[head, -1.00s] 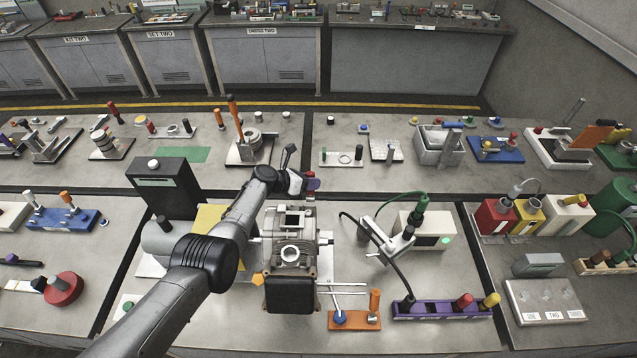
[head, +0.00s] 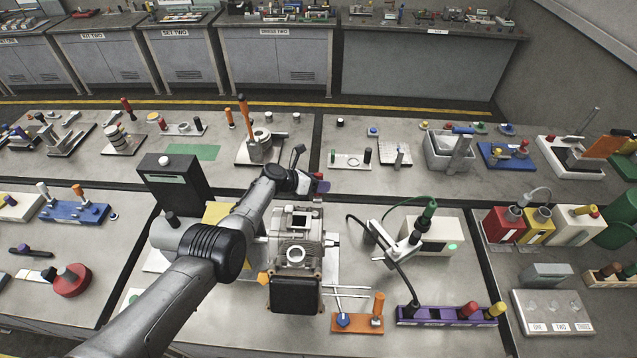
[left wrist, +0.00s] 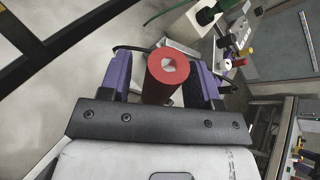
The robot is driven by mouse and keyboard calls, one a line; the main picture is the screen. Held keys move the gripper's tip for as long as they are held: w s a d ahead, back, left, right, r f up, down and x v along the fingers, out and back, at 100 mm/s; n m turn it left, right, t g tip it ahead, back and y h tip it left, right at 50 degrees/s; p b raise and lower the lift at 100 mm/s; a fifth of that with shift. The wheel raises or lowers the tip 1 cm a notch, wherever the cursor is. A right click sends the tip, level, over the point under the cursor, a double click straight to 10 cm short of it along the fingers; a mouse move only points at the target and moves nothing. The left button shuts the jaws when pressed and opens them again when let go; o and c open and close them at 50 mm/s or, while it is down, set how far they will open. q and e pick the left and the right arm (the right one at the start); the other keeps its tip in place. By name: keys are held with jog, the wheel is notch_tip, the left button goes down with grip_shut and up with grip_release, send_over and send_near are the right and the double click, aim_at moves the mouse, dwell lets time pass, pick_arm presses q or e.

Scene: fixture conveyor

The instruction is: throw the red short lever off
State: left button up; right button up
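The red short lever's round red grip (left wrist: 168,82), with a hollow in its end, stands between the purple fingers of my left gripper (left wrist: 161,68) in the left wrist view. A gap shows on each side of the grip, so the fingers look open around it. My right gripper is in neither view.
A black box (head: 175,185) stands left of my left arm. A white unit (head: 430,235) with a green handle (head: 428,212) is on the right. An orange stand (head: 357,322) and a purple strip (head: 450,317) lie in front.

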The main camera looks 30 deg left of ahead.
pick_arm(q)
jog(key=shift+s+a+r+p, duration=0.15)
jog(key=shift+r+p, duration=0.1)
jog(key=shift+p, duration=0.2)
jog(key=p+v, duration=0.5)
jog(key=v, duration=0.1)
jog(key=shift+p, duration=0.35)
jog(key=v, duration=0.7)
jog(key=shift+p, duration=0.35)
jog(key=shift+s+a, duration=0.1)
